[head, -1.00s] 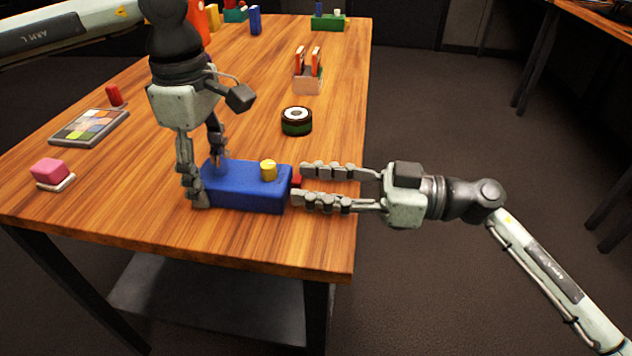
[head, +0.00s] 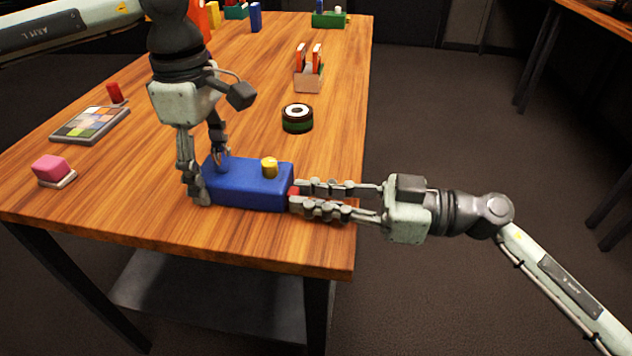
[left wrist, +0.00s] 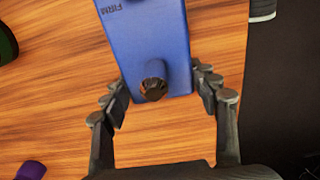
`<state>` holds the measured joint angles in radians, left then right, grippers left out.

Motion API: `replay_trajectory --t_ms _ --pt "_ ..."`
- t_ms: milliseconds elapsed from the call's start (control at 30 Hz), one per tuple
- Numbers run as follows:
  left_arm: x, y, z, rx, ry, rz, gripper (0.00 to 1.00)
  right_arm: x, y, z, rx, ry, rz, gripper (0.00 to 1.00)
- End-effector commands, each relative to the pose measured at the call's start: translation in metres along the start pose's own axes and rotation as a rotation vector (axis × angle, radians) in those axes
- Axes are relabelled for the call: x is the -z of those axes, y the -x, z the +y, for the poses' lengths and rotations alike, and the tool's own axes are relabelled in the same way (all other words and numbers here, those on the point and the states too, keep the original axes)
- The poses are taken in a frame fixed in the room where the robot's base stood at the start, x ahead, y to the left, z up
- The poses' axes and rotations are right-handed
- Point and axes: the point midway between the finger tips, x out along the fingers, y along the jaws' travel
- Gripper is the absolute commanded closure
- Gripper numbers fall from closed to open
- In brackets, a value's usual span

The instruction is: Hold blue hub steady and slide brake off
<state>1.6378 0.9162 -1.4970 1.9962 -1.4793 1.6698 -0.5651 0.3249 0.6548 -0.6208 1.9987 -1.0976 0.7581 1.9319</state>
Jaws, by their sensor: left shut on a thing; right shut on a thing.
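The blue hub (head: 245,188) is a box lying near the table's front edge, with a yellow knob (head: 270,167) on top. My left gripper (head: 206,178) points down and is shut on the hub's left end, a finger on each side. The left wrist view shows the hub (left wrist: 150,40) with the word FIRM, between the fingertips of my left gripper (left wrist: 162,90). A small red piece, probably the brake (head: 294,193), sticks out of the hub's right end. My right gripper (head: 294,197) comes in level from the right and is shut on it; the fingers mostly hide it.
A dark round thing with a white top (head: 297,118) stands behind the hub, and a holder with orange pieces (head: 308,80) farther back. A colour-patch panel (head: 91,124) and a pink block (head: 53,170) lie left. The table's right edge is beneath my right gripper.

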Motion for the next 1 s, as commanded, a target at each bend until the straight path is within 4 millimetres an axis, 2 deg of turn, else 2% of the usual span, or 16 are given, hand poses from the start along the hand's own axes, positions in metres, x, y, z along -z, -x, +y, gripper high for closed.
replay_trajectory --t_ms 267,300,467,867,1000 --pt "0.001 0.0 0.001 -0.004 0.006 0.001 0.74 0.0 0.0 -0.003 0.004 0.0 -0.001 1.0" --pt "0.001 0.0 0.002 -0.004 0.006 0.001 0.74 0.0 0.0 -0.003 0.005 -0.001 -0.001 0.79" --pt "0.001 0.0 0.002 -0.004 0.006 0.001 0.74 0.0 0.0 -0.003 0.004 -0.001 0.0 0.6" --pt "0.001 0.0 0.001 -0.002 0.003 0.001 0.74 0.0 0.001 -0.002 0.002 -0.001 0.0 0.6" --pt "0.0 0.0 0.001 -0.002 0.002 0.001 0.74 -0.001 0.012 -0.002 0.0 -0.002 -0.002 0.6"
